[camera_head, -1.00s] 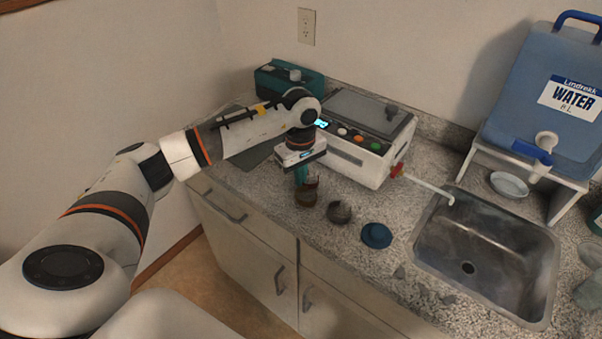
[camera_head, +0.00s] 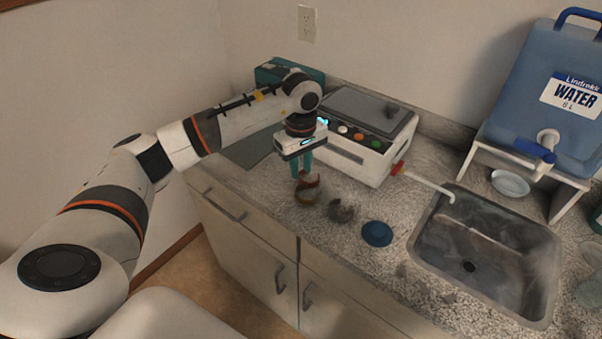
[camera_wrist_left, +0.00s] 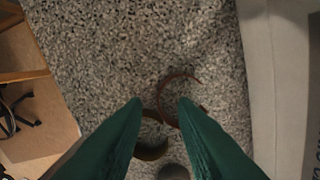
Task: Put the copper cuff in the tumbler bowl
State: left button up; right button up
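A copper cuff (camera_head: 308,181), an open ring, is at the fingertips of my left gripper (camera_head: 302,172) in the head view. In the left wrist view the teal fingers (camera_wrist_left: 161,101) are apart, with the near wall of the copper cuff (camera_wrist_left: 163,96) showing between and beyond them. I cannot tell whether they touch it. A brown cuff (camera_head: 306,197) is just below, and a grey cuff (camera_head: 340,211) lies to the right on the counter. A round blue bowl-like piece (camera_head: 377,234) stands further right; I cannot tell if it is the tumbler bowl. My right gripper is out of view.
A white machine (camera_head: 352,152) with coloured buttons stands behind the gripper. The steel sink (camera_head: 470,267) is to the right, with a white spout above its edge. A blue water tank (camera_head: 545,105) and a small dish (camera_head: 509,184) are at the far right. The counter's front edge is close.

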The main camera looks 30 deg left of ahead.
pick_arm(q)
notch_tip(320, 180, up, 8)
jog(key=shift+r+b, duration=0.15)
jog(key=shift+b, duration=0.3)
jog(key=shift+o, duration=0.6)
jog(key=shift+r, duration=0.35)
jog(key=f+n+p, duration=0.2)
jog(key=n, duration=0.5)
jog(key=w+f+n+p, duration=0.1)
jog(key=f+n+p, duration=0.1)
jog(key=n, duration=0.5)
jog(key=f+n+p, duration=0.2)
jog(key=n, duration=0.5)
jog(key=shift+w+a+f+n, duration=0.3)
jog(key=shift+w+a+n, duration=0.05)
jog(key=shift+n, duration=0.05)
jog(key=f, duration=0.1)
jog(key=f+p, duration=0.1)
jog(key=f, duration=0.1)
jog(key=f+p, duration=0.1)
jog(key=f, duration=0.1)
jog(key=shift+a, duration=0.35)
jog(key=shift+w+f, duration=0.1)
jog(key=shift+f, duration=0.1)
grip_shut()
